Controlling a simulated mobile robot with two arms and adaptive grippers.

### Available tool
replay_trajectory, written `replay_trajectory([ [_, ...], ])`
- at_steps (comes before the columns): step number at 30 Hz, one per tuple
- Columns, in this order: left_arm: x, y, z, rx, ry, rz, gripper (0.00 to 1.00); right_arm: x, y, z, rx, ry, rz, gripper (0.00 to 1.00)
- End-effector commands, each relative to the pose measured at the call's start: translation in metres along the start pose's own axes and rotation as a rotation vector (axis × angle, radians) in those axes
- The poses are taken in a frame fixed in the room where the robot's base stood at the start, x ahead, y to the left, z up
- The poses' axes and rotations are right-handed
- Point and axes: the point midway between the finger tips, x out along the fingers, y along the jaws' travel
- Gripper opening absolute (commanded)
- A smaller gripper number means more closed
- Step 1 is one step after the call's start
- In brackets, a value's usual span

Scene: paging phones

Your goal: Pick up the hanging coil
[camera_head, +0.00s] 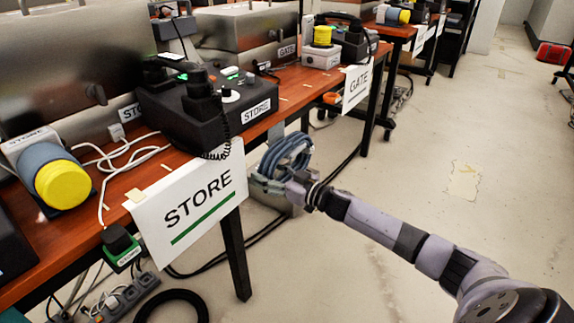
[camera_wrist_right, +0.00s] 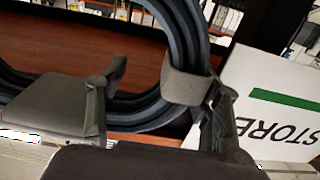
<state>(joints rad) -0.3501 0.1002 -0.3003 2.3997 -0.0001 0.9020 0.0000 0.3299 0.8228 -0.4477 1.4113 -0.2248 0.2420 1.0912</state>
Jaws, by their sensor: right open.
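The hanging coil (camera_head: 287,150) is a loop of blue-grey cable beside the table edge, just right of the STORE sign. My right gripper (camera_head: 277,182) is at the coil's lower part. My left gripper is not in view.
A wooden table (camera_head: 160,160) carries a black STORE phone (camera_head: 210,110) with a curly cord and a yellow-capped beacon (camera_head: 60,185). A white STORE sign (camera_head: 190,208) hangs off its edge. A black cable loop (camera_head: 172,296) lies on the floor. Open floor (camera_head: 400,170) lies right.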

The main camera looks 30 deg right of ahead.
Motion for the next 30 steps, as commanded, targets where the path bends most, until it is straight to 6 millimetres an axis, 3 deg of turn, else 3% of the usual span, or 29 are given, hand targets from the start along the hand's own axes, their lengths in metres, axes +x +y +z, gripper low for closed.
replay_trajectory([
  [5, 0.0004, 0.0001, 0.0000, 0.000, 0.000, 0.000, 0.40, -0.0001, -0.0002, 0.0000, 0.001, 0.000, 0.000, 0.59],
  [30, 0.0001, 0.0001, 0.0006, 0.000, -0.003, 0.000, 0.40, -0.0008, 0.0032, -0.0001, 0.000, -0.002, 0.007, 0.03],
])
